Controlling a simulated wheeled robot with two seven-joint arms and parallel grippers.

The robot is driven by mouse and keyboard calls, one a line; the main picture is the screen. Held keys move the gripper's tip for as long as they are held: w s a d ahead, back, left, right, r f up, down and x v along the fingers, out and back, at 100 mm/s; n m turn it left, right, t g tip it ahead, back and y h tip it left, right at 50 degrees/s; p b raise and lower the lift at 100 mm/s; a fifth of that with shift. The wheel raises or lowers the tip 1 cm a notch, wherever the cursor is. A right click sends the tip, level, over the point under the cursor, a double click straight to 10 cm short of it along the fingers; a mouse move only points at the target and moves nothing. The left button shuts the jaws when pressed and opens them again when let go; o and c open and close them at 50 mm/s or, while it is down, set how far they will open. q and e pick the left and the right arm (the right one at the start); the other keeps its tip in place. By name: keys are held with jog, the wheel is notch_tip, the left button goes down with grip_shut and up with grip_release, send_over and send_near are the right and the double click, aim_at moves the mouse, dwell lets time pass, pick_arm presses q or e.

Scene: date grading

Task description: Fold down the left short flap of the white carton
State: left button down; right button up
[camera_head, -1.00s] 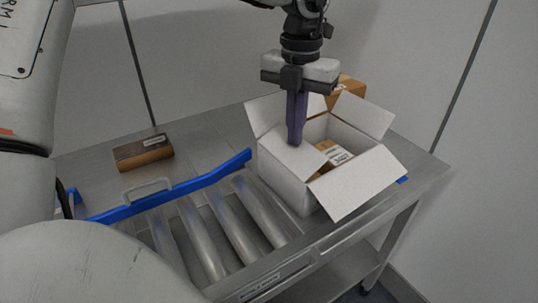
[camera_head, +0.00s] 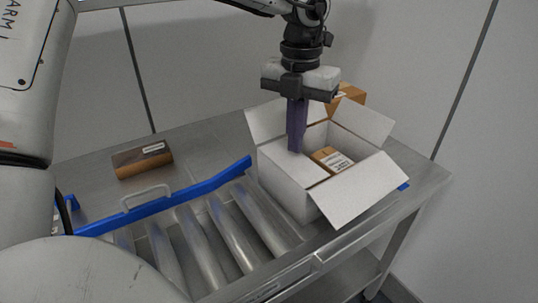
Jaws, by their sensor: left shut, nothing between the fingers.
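The white carton (camera_head: 287,185) stands on the steel table at the right end of the rollers. Its near-left flap (camera_head: 300,170) is bent inward and slopes down into the opening. The back-left flap (camera_head: 265,120), back-right flap (camera_head: 364,118) and front flap (camera_head: 355,190) are spread outward. A brown labelled box (camera_head: 331,159) lies inside the carton. My left gripper (camera_head: 296,150) points straight down over the carton's left side, its dark purple fingers shut and empty. Its tips are at the inward-bent flap; whether they touch it is hard to tell. My right gripper is out of view.
A blue rail (camera_head: 165,198) and metal rollers (camera_head: 230,235) run left of the carton. A brown labelled package (camera_head: 142,160) lies on the steel table (camera_head: 205,135). Another brown box (camera_head: 350,93) is behind the carton. The table is clear between package and carton.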

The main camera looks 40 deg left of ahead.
pick_arm(q)
notch_tip(320, 180, up, 9)
jog(key=p, duration=0.5)
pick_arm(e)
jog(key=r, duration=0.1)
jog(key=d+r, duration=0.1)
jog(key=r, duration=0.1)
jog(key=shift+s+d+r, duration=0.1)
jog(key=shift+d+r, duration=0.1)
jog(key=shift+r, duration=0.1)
